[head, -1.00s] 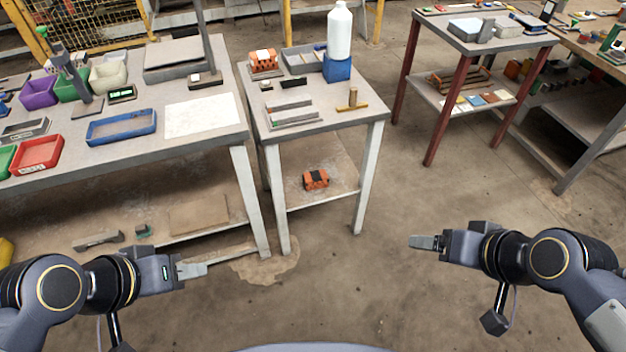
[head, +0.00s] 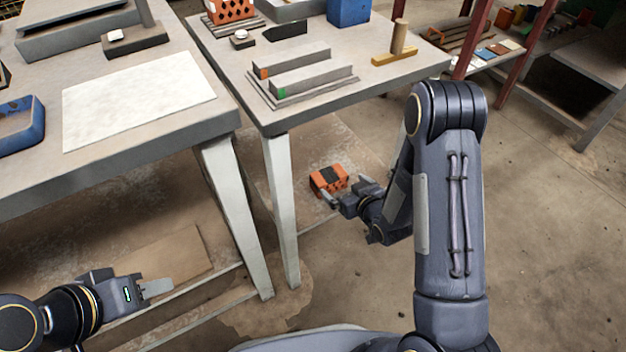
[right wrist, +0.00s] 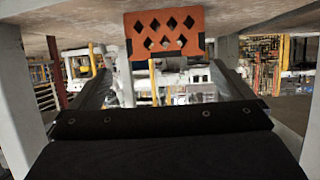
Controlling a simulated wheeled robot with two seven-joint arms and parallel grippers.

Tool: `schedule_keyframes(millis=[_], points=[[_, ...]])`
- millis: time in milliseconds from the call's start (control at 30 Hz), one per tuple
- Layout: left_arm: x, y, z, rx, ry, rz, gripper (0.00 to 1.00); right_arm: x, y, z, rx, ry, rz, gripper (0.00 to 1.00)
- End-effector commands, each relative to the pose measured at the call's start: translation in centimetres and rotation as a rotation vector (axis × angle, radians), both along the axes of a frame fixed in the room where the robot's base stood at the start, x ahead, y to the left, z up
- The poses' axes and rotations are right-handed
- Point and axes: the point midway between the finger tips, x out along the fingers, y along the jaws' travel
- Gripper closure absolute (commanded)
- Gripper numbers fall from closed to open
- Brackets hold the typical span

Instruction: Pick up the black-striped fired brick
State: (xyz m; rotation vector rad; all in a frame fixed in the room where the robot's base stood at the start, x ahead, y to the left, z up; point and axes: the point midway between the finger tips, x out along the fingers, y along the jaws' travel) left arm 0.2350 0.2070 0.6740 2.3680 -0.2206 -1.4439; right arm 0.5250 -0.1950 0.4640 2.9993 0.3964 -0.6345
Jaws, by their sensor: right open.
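The black-striped fired brick (head: 328,180) is orange with a dark band and lies on the lower shelf of the small table. In the right wrist view the brick (right wrist: 165,36) shows its face with diamond-shaped holes, high in the picture and between the lines of the two fingers. My right gripper (head: 346,191) is open and empty, close to the brick's near side. In the right wrist view my right gripper's (right wrist: 165,88) fingers stand apart, with nothing between them near the palm. My left gripper (head: 155,289) is at the lower left, far from the brick; its finger gap is unclear.
The small table's top (head: 375,82) overhangs the shelf. Its front leg (head: 282,205) stands left of the brick. Another orange brick (head: 232,11) with holes sits on that top. The larger workbench (head: 225,118) is at the left. Open floor (head: 545,240) lies to the right.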

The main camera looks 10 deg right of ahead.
Motion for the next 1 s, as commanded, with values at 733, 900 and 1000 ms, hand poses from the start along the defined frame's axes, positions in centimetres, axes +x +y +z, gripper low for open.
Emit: schedule_keyframes(millis=[733, 900, 1000], points=[[0.0, 0.0, -3.5, 0.000, 0.000, 0.000, 0.64, 6.3, 2.5, -5.0, 0.001, -0.023, 0.026, 0.00], [0.0, 0.0, -3.4, 0.000, 0.000, 0.000, 0.64, 6.7, 2.5, -4.9, 0.001, -0.021, 0.025, 0.00], [0.0, 0.0, -3.4, 0.000, 0.000, 0.000, 0.64, 6.6, 2.5, -4.9, 0.001, -0.021, 0.025, 0.00]])
